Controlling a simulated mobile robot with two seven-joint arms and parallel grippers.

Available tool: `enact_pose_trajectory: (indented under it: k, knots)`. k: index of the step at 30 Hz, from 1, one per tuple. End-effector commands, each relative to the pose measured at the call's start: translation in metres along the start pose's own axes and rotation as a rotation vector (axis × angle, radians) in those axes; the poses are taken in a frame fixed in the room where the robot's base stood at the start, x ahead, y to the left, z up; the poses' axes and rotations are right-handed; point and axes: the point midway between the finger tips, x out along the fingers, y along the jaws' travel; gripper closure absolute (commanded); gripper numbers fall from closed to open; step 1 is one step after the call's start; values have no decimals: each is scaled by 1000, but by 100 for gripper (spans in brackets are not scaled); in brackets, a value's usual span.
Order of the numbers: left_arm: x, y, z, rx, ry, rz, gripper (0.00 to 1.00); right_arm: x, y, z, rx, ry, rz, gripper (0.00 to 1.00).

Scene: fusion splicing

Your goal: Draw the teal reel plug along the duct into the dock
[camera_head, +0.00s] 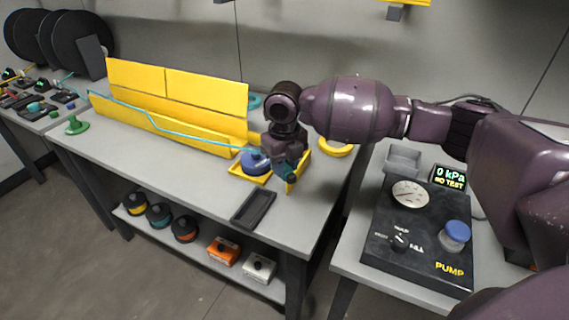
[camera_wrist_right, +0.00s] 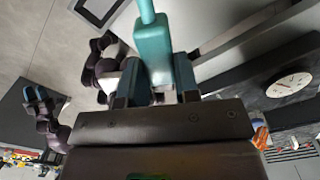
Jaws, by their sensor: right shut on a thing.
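My right gripper (camera_head: 290,176) is past the right end of the yellow duct (camera_head: 207,94), low over the bench. It is shut on the teal plug (camera_wrist_right: 153,52), which shows between its fingers in the right wrist view; the head view mostly hides the plug. A teal line (camera_head: 185,135) runs along the duct's front and out to the gripper. A yellow bracket (camera_head: 291,187) stands right by the gripper; I cannot tell whether it is the dock or touches the plug. A small arm end (camera_wrist_right: 40,100), likely my left gripper, shows in the wrist view, its fingers unclear.
A blue round part sits in a yellow tray (camera_head: 235,171) left of the gripper. A dark empty tray (camera_head: 254,208) lies in front. A yellow ring (camera_head: 336,148) lies behind. The pump box (camera_head: 421,238) stands on the right bench. The bench front left of the dark tray is clear.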

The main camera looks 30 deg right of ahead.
Motion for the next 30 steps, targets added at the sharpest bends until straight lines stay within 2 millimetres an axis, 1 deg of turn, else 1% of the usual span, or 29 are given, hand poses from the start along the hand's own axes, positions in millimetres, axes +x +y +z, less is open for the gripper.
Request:
enact_pose_trajectory:
  k: [11,16,17,21,30]
  knots:
    - [0,-1,-1,6,2,0,57,0,0,0,0,-1,0,90]
    - [1,-2,6,8,-2,0,57,0,0,0,0,-1,0,90]
    - [-1,-3,2,8,2,-1,57,-2,4,1,38,-2,2,90]
    - [-8,-5,4,5,-10,-6,57,-3,15,6,194,-5,2,90]
    - [-20,-8,-4,1,-10,-13,57,4,36,15,522,-3,2,90]
